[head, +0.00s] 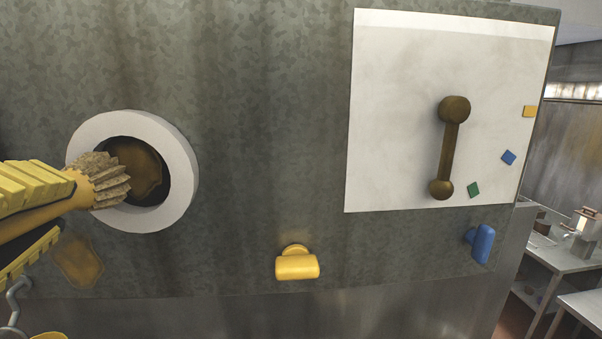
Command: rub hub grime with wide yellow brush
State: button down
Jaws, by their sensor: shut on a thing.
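The hub is a white ring (182,180) around a dark recess, on the left of a grey metal panel. Brown grime (142,162) lies inside the recess. My gripper (62,212), with yellow ribbed fingers, comes in from the left edge and is shut on the handle of a yellow brush (108,182). The brush's tan bristles point right and overlap the left part of the ring and recess. I cannot tell whether they touch the grime. Part of the brush is hidden by the fingers.
Another brown patch (80,262) is on the panel below the hub. A yellow knob (297,265) and a blue knob (482,245) stick out lower down. A white plate (400,110) carries a brown lever (451,150). Tables (565,262) stand at far right.

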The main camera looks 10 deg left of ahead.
jog(key=shift+w+d, duration=0.2)
jog(key=shift+d, duration=0.55)
jog(key=shift+w+d, duration=0.15)
jog(key=shift+d, duration=0.6)
jog(key=shift+s+a+p, duration=0.25)
jog(key=shift+a, duration=0.55)
jog(key=shift+s+a+p, duration=0.2)
jog(key=shift+a+p, duration=0.05)
jog(key=shift+a, duration=0.5)
jog(key=shift+s, duration=0.55)
jog(key=shift+v, duration=2.55)
jog(key=shift+d, duration=0.15)
jog(key=v, duration=0.2)
jog(key=shift+s+d, duration=0.15)
jog(key=shift+s, duration=0.2)
